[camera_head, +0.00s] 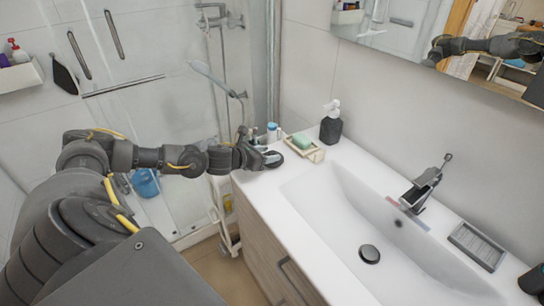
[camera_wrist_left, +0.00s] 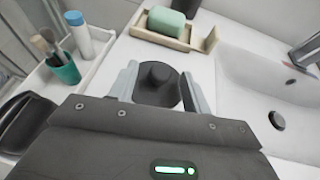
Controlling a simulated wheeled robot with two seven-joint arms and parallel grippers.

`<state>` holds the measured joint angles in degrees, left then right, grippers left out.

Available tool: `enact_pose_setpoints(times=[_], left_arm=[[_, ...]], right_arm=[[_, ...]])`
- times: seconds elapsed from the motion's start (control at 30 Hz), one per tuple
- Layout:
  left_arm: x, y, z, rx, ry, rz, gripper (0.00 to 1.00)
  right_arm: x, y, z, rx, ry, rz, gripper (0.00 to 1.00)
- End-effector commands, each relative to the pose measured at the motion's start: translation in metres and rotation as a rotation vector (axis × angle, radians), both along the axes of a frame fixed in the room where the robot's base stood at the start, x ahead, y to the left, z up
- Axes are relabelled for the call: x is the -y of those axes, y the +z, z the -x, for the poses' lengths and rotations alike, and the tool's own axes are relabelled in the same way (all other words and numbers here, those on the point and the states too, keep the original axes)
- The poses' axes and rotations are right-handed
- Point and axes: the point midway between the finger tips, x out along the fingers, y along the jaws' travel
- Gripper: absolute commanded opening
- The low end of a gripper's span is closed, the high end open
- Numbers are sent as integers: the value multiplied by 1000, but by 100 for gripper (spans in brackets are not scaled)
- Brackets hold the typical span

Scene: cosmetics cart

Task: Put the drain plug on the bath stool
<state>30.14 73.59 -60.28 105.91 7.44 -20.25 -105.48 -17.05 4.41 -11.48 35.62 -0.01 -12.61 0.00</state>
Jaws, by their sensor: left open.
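The drain plug is a dark round disc with a raised knob (camera_wrist_left: 158,88). It sits on the white counter between the two pale fingers of my left gripper (camera_wrist_left: 161,72). The fingers are apart, one on each side of the plug; I cannot tell whether either touches it. In the head view my left gripper (camera_head: 268,158) is low over the counter's far left corner, where the plug is hard to make out. I cannot make out the bath stool with certainty. My right gripper is not in view.
A soap dish with green soap (camera_head: 301,142) and a dark soap bottle (camera_head: 330,124) stand just beyond the gripper. The sink basin (camera_head: 340,225) is to the right. A slim white cart (camera_head: 224,212) stands beside the cabinet. A teal cup (camera_wrist_left: 63,69) holds brushes.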

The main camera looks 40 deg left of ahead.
Motion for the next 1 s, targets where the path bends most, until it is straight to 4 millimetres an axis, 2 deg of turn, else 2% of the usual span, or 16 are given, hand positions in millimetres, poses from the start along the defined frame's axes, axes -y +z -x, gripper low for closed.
enact_pose_setpoints(times=[0.03,0.2,0.43,0.8,1.0], left_arm=[[2,1,-7,1,1,2,49],[4,-7,-21,1,0,0,49],[4,-9,-22,0,0,-1,49],[3,-9,-22,0,1,-1,1],[3,-8,-22,1,1,-1,0]], right_arm=[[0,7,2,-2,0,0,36],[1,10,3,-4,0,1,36],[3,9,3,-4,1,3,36],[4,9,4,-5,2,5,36],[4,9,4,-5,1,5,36]])
